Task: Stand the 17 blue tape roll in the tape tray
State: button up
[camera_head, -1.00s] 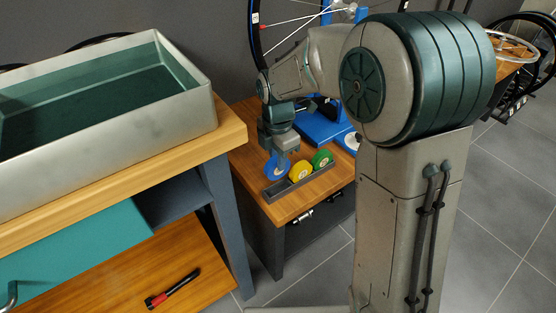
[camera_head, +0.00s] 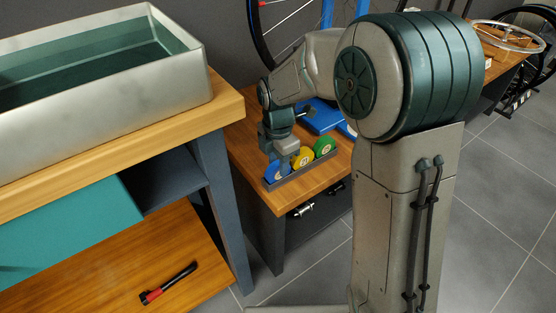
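The blue tape roll (camera_head: 277,172) stands upright at the left end of the grey tape tray (camera_head: 301,176), in line with a yellow roll (camera_head: 303,157) and a green roll (camera_head: 325,146). Its lower part is behind the tray's front wall. My gripper (camera_head: 286,160) is directly above and behind the blue roll, pointing down. The fingers are small and partly hidden, so I cannot tell whether they still touch the roll or are open. The number on the roll is too small to read.
The tray lies on a low wooden table (camera_head: 256,183). A blue object (camera_head: 322,115) lies behind the rolls. A taller bench with a metal basin (camera_head: 110,105) stands close on the left. A black and red tool (camera_head: 170,283) lies on its lower shelf.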

jog(key=shift+o, duration=0.3)
jog(key=shift+r, duration=0.1)
notch_tip(320, 180, up, 14)
jog(key=p, duration=0.4)
jog(key=shift+f+p, duration=0.2)
jog(key=shift+p, duration=0.2)
notch_tip(320, 180, up, 14)
jog(key=m+t+p, duration=0.1)
jog(key=m+p, duration=1)
jog(key=p, duration=0.1)
send_over(278, 163)
jog(key=s+d, duration=0.8)
jog(key=s+d+r+m+t+p, duration=0.1)
jog(key=s+d+r+m+p, duration=0.4)
jog(key=s+r+m+p, duration=0.5)
jog(key=m+p, duration=0.2)
jog(key=m, duration=0.2)
jog(key=shift+s+d+t, duration=0.3)
jog(key=shift+d+t, duration=0.1)
